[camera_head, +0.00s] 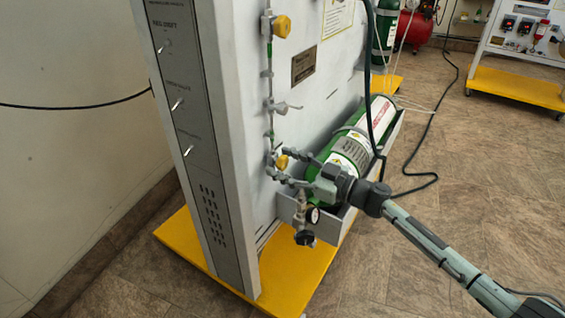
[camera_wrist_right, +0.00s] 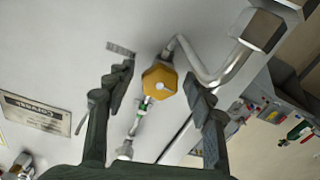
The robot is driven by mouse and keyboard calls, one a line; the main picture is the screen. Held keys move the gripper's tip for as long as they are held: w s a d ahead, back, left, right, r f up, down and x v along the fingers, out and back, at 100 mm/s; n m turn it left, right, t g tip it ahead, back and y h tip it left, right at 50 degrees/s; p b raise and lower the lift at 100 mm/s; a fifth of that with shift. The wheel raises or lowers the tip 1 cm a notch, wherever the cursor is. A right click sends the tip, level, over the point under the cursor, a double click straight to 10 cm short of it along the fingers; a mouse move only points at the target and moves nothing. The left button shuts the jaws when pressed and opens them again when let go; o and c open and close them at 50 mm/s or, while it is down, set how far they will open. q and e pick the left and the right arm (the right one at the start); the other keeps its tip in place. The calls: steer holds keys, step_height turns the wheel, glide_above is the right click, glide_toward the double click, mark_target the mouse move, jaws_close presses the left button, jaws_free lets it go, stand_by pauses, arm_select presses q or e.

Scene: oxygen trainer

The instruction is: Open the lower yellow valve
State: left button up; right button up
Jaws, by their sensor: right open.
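The lower yellow valve (camera_head: 282,161) is a small yellow knob on the thin vertical pipe of the light grey panel. In the right wrist view the yellow knob (camera_wrist_right: 160,82) is six-sided with a pale centre. My right gripper (camera_head: 275,163) comes in from the right, open, with one finger above the knob and one below. In the right wrist view my right gripper (camera_wrist_right: 158,76) has a finger on either side of the knob, with gaps showing. I cannot tell how deep the knob sits between the fingertips. My left gripper is not in view.
An upper yellow valve (camera_head: 282,26) and a silver lever (camera_head: 284,106) sit higher on the pipe. A green cylinder (camera_head: 349,150) lies in a grey tray by the panel, close to my right arm. Floor at the right is mostly clear.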

steer(key=v, duration=1.1)
steer(key=shift+s+d, duration=0.15)
steer(key=shift+d, duration=0.1)
